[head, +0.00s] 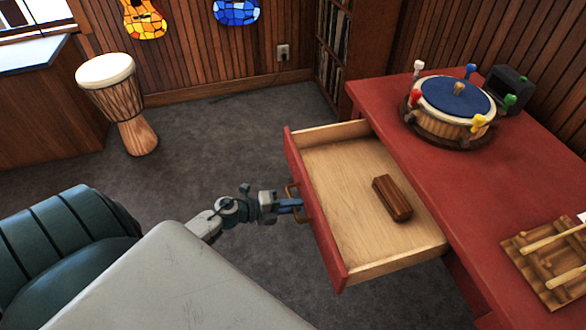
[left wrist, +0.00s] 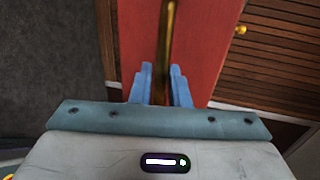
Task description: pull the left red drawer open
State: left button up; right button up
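The left red drawer (head: 318,215) stands pulled well out of the red desk, its pale wooden inside showing in the head view. Its red front fills the middle of the left wrist view (left wrist: 205,50). A brass handle (head: 291,189) is on the front; in the left wrist view the handle (left wrist: 168,40) runs down between the blue fingers. My left gripper (head: 298,206) is at the handle, its fingers (left wrist: 163,88) close on both sides of the bar and shut on it. My right gripper is not in view.
A dark wooden block (head: 392,198) lies in the drawer. The red desk (head: 450,185) carries a blue-topped drum (head: 452,105) with coloured pegs and a bamboo rack (head: 550,262). A djembe (head: 122,105) stands at the back left. A teal seat (head: 65,245) is at the lower left. Carpet is clear behind the drawer.

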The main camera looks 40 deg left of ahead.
pick_arm(q)
jog(key=shift+o, duration=0.7)
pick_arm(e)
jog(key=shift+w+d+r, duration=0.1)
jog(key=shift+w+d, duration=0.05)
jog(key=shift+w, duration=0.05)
